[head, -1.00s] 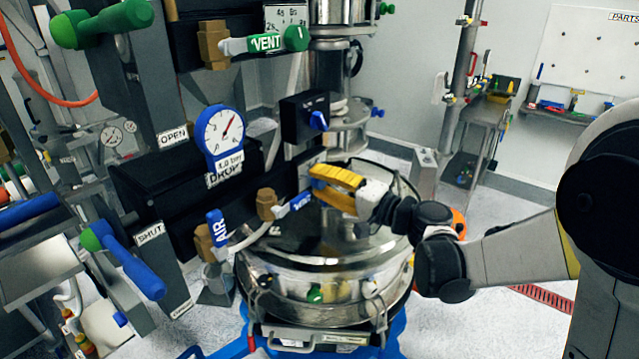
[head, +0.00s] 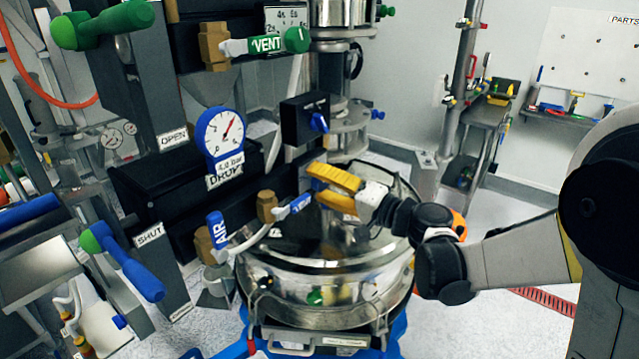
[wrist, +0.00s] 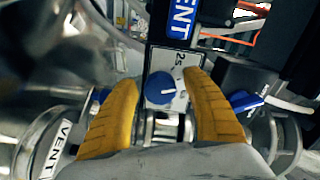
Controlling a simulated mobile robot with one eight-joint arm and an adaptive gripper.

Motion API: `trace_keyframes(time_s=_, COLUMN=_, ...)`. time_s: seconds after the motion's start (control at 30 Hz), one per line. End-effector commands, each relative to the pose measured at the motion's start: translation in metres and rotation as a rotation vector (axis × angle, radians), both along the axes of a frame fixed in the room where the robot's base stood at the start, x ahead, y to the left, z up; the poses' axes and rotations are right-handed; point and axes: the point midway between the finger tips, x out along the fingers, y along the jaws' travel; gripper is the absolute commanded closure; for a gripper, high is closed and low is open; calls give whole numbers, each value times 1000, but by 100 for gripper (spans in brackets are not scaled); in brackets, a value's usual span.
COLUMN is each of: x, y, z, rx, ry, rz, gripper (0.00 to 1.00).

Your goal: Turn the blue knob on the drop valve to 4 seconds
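The blue knob (wrist: 160,87) shows in the wrist view on a light dial plate (wrist: 181,79) with a "2s" mark at its upper right. Its white pointer line points to the right in that view. My gripper (wrist: 165,93) is open, with one yellow finger on each side of the knob; I see gaps between fingers and knob. In the head view my gripper (head: 325,185) is at the plate beside the DROP valve block, above the steel sifter lid (head: 330,255). The fingers hide most of the knob there. Other dial marks are not readable.
A black box with another blue knob (head: 318,122) stands just above my gripper. Blue-labelled valve handles (head: 293,207) lie close to the fingers.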

Motion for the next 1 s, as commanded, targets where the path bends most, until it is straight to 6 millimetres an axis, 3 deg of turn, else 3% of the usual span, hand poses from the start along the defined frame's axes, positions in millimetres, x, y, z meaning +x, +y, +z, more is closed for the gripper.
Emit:
trace_keyframes(time_s=0.27, x=-5, y=-8, z=0, rx=0, ry=0, rz=-2, gripper=42)
trace_keyframes(time_s=0.7, x=-60, y=-79, z=0, rx=0, ry=0, rz=-4, gripper=42)
trace_keyframes(time_s=1.0, x=-74, y=-95, z=0, rx=0, ry=0, rz=0, gripper=42)
